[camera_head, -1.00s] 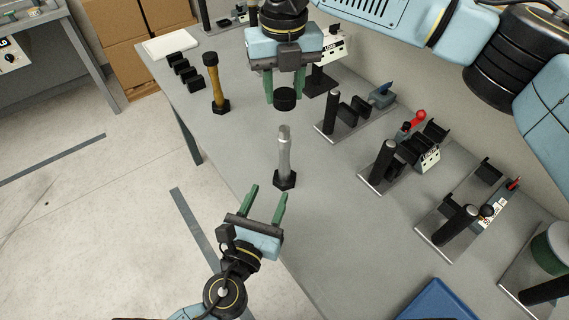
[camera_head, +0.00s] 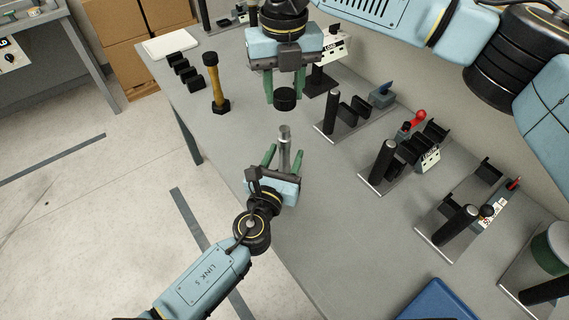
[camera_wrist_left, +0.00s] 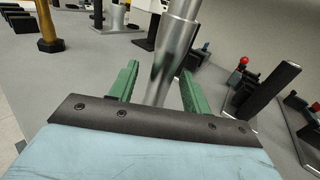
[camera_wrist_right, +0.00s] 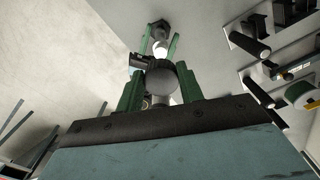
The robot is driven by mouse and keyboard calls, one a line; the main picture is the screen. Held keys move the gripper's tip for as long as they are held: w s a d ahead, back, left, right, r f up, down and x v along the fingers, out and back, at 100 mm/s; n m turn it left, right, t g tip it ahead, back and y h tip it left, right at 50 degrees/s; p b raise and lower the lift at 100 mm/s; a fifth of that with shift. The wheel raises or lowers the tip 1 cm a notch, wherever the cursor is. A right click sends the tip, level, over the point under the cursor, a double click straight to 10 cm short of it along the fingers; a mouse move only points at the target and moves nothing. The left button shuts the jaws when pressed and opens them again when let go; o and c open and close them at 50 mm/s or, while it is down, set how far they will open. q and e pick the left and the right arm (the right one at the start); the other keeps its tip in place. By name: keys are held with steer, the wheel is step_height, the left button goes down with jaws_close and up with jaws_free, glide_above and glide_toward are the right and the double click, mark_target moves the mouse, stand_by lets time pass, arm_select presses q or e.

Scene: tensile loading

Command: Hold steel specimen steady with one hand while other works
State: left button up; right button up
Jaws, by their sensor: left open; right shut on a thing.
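The steel specimen (camera_head: 284,137) stands upright on the table; my left gripper hides its lower part and black base. My left gripper (camera_head: 284,158) is open, its green fingers on either side of the specimen. The left wrist view shows the specimen (camera_wrist_left: 172,52) between the fingers, with a gap visible on the right. My right gripper (camera_head: 285,90) is shut on a black round cap (camera_head: 285,100), held above the specimen's top. The right wrist view shows the cap (camera_wrist_right: 161,78) between the fingers, with the specimen (camera_wrist_right: 161,47) beyond it.
A brass-coloured specimen (camera_head: 216,86) stands at the back left beside several black blocks (camera_head: 188,70). Several stands with black posts (camera_head: 379,162) line the right side. A blue tray (camera_head: 440,302) lies at the front right. The table's left edge runs close to my left arm.

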mark_target(284, 126)
arm_select(q)
steer(key=shift+w, duration=0.1)
steer(key=shift+c, duration=0.3)
jaws_close()
arm_select(e)
steer(key=shift+f, duration=0.1)
steer(key=shift+f, duration=2.4)
steer(key=shift+f, duration=0.9)
arm_select(q)
steer(key=shift+f, duration=0.1)
arm_select(e)
steer(key=shift+f, duration=0.55)
